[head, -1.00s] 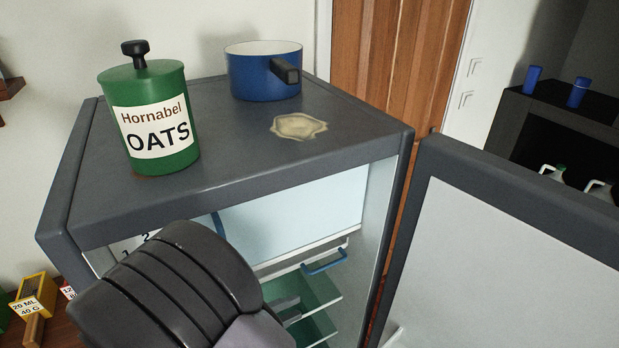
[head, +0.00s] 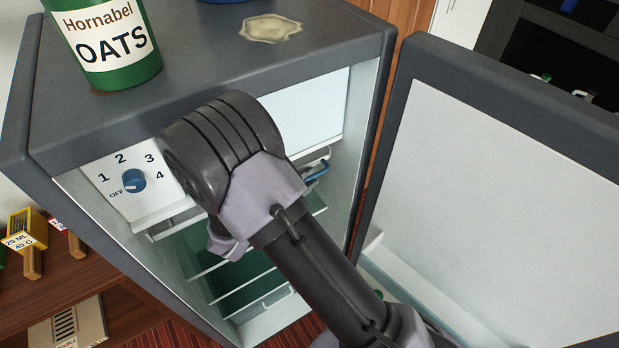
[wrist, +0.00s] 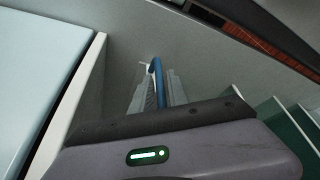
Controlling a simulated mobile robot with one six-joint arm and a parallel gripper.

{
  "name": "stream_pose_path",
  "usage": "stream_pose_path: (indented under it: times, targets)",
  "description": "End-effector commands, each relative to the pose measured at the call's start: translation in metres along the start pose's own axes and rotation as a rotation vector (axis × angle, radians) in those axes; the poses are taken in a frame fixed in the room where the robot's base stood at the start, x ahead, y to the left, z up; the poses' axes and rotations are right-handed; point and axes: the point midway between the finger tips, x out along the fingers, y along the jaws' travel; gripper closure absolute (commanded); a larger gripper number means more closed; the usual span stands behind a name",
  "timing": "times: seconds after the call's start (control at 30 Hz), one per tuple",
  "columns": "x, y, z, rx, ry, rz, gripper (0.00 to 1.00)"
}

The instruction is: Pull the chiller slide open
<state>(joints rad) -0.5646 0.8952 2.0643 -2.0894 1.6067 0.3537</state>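The chiller cabinet (head: 210,105) is dark grey, with its door (head: 505,185) swung open to the right. The blue handle of the chiller slide (head: 318,170) shows inside, just right of my wrist, near the cabinet's right inner wall. In the wrist view the blue handle (wrist: 156,72) lies between the two grey fingers of my gripper (wrist: 160,92). The gap between them is narrow. I cannot tell whether both fingers press on it. My arm hides the fingers and most of the slide in the head view.
A control knob (head: 134,181) sits at the upper left inside. Green drawers (head: 240,282) are below. An oats canister (head: 105,45) and a beige spill (head: 270,28) are on the cabinet top. The open door bounds the space to the right of my arm.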

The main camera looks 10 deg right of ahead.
Motion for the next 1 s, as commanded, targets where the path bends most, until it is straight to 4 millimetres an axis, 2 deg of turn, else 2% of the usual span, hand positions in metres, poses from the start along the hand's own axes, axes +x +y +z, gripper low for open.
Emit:
stream_pose_path:
  times: [0.13, 0.4, 0.5, 1.0]
  targets:
    - [0.0097, -0.0002, -0.0001, -0.001, 0.001, 0.0, 0.8]
    - [0.0111, 0.0, 0.0, -0.001, 0.001, 0.0, 0.8]
    - [0.011, 0.0001, 0.0, -0.001, 0.0, 0.0, 1.0]
    - [0.0108, 0.0001, 0.0001, 0.0, 0.0, 0.0, 1.0]
